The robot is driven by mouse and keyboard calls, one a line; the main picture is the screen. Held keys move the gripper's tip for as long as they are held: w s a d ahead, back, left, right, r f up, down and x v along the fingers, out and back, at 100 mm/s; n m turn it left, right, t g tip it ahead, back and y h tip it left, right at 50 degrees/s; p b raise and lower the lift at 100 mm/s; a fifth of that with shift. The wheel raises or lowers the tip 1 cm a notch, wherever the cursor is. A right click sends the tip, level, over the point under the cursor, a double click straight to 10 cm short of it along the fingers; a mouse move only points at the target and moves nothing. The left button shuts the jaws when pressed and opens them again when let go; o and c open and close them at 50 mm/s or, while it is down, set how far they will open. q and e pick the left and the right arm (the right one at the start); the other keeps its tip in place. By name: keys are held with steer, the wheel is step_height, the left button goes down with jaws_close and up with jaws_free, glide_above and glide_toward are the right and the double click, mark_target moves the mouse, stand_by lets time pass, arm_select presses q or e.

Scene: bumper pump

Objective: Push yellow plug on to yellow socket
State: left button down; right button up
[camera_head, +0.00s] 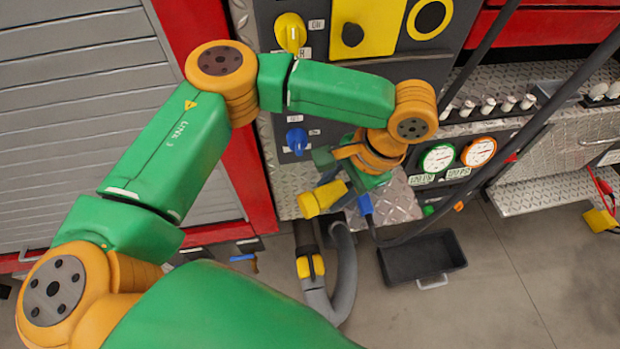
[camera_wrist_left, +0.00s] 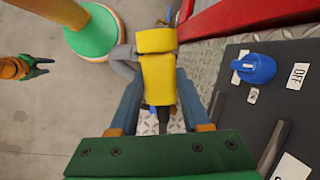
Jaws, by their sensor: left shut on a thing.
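My left gripper (camera_head: 345,201) is shut on a yellow plug (camera_head: 322,198) and holds it in the air below the control panel. In the left wrist view the yellow plug (camera_wrist_left: 158,78) sits between the two blue-grey fingers (camera_wrist_left: 158,100). Another yellow part (camera_head: 310,267) is on a hose lower down. A yellow ring with a black round centre (camera_head: 412,20) is at the panel's top right; I cannot tell whether it is the yellow socket. My right gripper (camera_wrist_left: 40,67) shows small at the left of the left wrist view, its fingers apart.
The dark panel carries a yellow knob (camera_head: 290,32) and a blue knob (camera_head: 297,140). A black bin (camera_head: 423,260) stands on the floor. Two gauges (camera_head: 437,158) and a slanting dark pole are to the right.

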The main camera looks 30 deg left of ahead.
arm_select(q)
steer(key=w+d+r+m+t+h+p, duration=0.1)
steer(key=d+r+m+t+h, duration=0.2)
steer(key=d+m+t, duration=0.4)
steer(key=w+d+r+m+t+h+p, duration=0.2)
steer(key=d+r+m+t+h, duration=0.15)
steer(key=d+m, duration=0.45)
step_height(320, 180, up, 6)
steer(key=w+d+m+t+h, duration=0.1)
steer(key=w+m+h, duration=0.2)
steer(key=m+h, duration=0.4)
steer(key=w+a+r+n+t+h, duration=0.2)
steer(key=w+a+r+t, duration=0.1)
steer(key=w+a+r, duration=0.5)
steer(key=shift+w+r+n, duration=0.35)
steer(key=shift+r+n, duration=0.05)
steer(key=shift+a, duration=0.2)
steer(key=shift+w+a, duration=0.15)
steer(key=shift+a, duration=0.15)
